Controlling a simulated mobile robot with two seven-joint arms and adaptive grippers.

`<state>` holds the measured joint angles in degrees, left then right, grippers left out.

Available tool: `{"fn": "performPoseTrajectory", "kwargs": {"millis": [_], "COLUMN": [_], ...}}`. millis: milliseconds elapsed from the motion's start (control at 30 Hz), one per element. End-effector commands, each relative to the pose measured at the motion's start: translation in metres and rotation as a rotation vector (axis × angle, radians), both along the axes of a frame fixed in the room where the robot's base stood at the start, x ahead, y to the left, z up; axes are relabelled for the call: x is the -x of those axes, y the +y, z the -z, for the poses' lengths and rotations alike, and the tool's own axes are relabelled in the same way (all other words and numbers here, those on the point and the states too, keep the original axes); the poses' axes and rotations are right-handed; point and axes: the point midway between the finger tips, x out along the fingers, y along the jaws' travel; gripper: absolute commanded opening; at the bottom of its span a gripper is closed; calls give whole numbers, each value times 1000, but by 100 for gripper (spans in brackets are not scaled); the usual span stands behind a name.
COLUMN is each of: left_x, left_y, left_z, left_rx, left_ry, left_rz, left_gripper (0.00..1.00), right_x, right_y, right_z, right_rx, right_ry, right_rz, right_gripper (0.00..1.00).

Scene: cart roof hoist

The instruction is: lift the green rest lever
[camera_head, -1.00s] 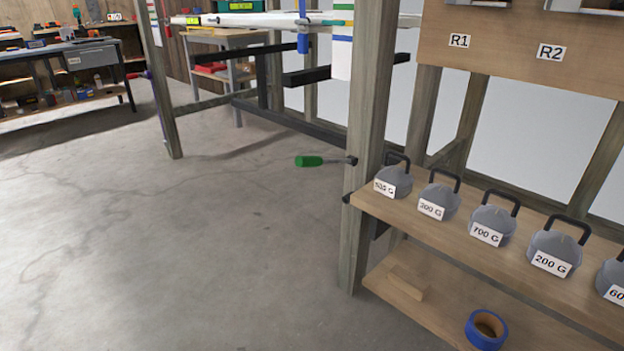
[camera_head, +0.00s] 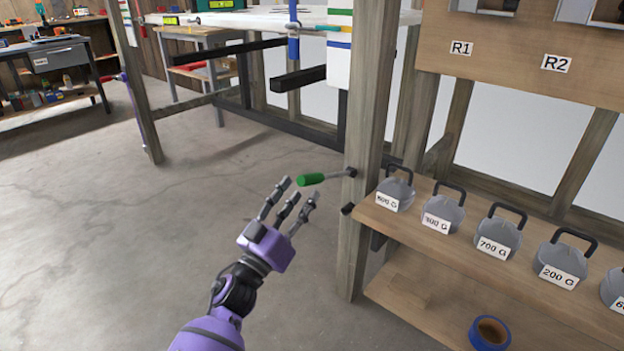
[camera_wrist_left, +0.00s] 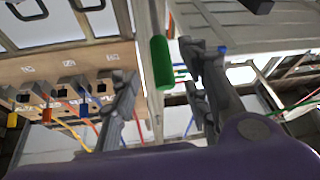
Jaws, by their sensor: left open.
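The green rest lever (camera_head: 311,179) has a green handle on a thin metal rod. The rod runs left from a wooden post, and the handle end sits slightly lower than the post end. My purple left gripper (camera_head: 290,198) is open just below and left of the handle, with its dark fingers pointing up. In the left wrist view the green handle (camera_wrist_left: 161,62) shows between the spread fingers of my left gripper (camera_wrist_left: 158,72). I cannot tell whether any finger touches it. My right gripper is not in view.
The wooden post (camera_head: 366,145) stands right of the lever. Beside it, a shelf (camera_head: 428,217) carries several grey weights with handles. A blue tape roll (camera_head: 489,333) lies on the lower shelf. The concrete floor (camera_head: 120,240) at left is clear.

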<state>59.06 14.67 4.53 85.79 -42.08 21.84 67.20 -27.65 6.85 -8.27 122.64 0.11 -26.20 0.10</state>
Motion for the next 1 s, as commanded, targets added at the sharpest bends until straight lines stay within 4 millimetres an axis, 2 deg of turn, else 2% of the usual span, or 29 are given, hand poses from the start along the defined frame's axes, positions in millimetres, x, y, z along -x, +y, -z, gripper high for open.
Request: {"fn": "performPoseTrajectory", "kwargs": {"millis": [100,300,467,700,1000], "left_x": [-18,-40,-48,-49,-48], "left_y": [-9,-21,-24,-25,-25], "left_z": [-6,-16,-21,-22,-22], "left_rx": [-1,-3,-1,-1,-2], "left_ry": [-2,0,1,1,1], "left_rz": [0,-2,-3,-3,-2], "left_gripper": [42,42,42,42,4], "right_x": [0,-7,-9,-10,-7], "right_y": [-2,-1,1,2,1], "right_z": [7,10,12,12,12], "right_rx": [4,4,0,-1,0], "right_ry": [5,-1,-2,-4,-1], "right_rz": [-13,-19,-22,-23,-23], "right_gripper": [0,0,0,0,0]}}
